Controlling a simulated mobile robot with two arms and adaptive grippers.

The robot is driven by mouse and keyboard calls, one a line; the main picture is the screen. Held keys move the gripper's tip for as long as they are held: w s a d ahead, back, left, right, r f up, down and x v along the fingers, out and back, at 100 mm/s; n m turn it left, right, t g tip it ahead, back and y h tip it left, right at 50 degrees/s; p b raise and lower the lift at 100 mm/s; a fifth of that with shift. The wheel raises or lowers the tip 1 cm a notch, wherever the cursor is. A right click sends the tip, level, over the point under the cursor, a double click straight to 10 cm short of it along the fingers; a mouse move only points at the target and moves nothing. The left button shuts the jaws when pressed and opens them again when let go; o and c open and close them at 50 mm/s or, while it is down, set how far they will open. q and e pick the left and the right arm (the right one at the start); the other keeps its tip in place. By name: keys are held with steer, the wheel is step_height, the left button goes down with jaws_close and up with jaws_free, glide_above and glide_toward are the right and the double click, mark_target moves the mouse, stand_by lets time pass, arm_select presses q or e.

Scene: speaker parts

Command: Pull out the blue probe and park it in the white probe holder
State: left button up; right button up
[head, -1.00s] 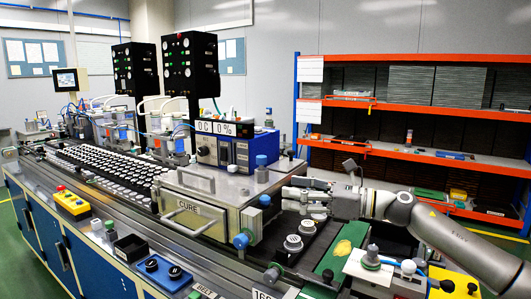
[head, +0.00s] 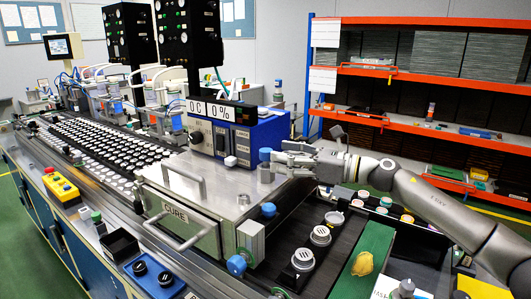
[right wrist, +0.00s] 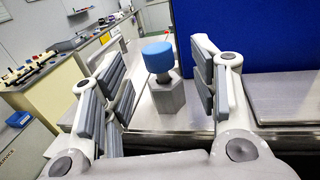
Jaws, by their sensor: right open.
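The blue probe (head: 265,154) is a blue cap on an upright grey metal fitting, on top of the metal CURE box (head: 215,190). In the right wrist view, the blue probe (right wrist: 157,57) stands between the two fingers, slightly beyond their tips. My right gripper (head: 279,160) is open at the probe's right side; no grip on it shows. The right gripper (right wrist: 160,90) shows both padded fingers spread apart. A white plate (head: 388,288) is cut off at the bottom edge; I cannot tell if it is the white probe holder. My left gripper is not in view.
A blue instrument (head: 240,137) stands just behind the probe. Other blue knobs (head: 237,265) sit on the CURE box's front corner. A dark belt (head: 325,225) with round parts runs to the right. Orange shelves (head: 430,80) stand behind.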

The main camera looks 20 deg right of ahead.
mark_target(266, 150)
steer(key=shift+w+a, duration=0.15)
steer(key=shift+w, duration=0.1)
steer(key=w+a+p, duration=0.1)
steer(key=w+a+r+p, duration=0.1)
steer(key=a+p, duration=0.1)
steer(key=shift+w+a, duration=0.1)
steer(key=shift+a, duration=0.05)
steer(key=shift+w+a+f, duration=0.25)
steer(key=shift+w+a, duration=0.1)
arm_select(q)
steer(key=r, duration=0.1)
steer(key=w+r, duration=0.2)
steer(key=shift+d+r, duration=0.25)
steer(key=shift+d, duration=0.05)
arm_select(e)
steer(key=shift+d, duration=0.15)
steer(key=shift+s, duration=0.1)
steer(key=shift+c, duration=1.2)
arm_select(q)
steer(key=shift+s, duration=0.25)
arm_select(e)
steer(key=c, duration=0.9)
